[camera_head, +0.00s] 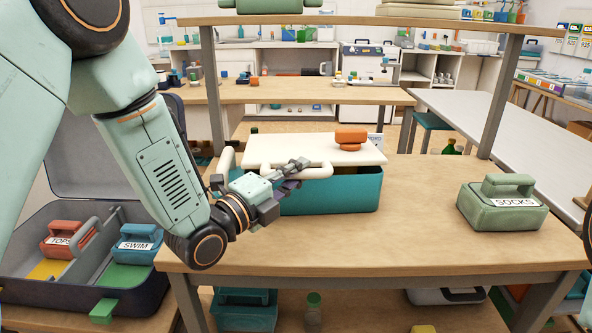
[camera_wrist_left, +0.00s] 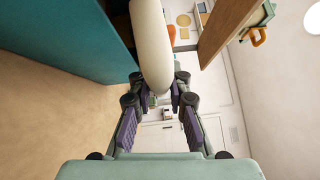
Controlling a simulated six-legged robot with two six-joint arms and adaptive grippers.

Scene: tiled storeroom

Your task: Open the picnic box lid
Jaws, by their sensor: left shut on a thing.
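The picnic box (camera_head: 345,193) is teal and stands on the wooden table, with a cream lid (camera_head: 310,148). The lid sits at a slight tilt, with a dark gap under its front right part. A cream handle bar (camera_head: 318,172) runs along the lid's front. My left gripper (camera_head: 291,175) is at this bar, in front of the box. In the left wrist view, the cream bar (camera_wrist_left: 152,40) lies between the fingertips (camera_wrist_left: 160,88) of my left gripper, which is shut on it. The teal box wall (camera_wrist_left: 75,35) is beside it. My right gripper is not in view.
An orange-red object (camera_head: 350,139) rests on the lid. A green case labelled SOCKS (camera_head: 502,205) stands at the table's right. An open suitcase (camera_head: 60,285) with labelled cases is at the left. A shelf post (camera_head: 500,95) rises behind. The table's front middle is clear.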

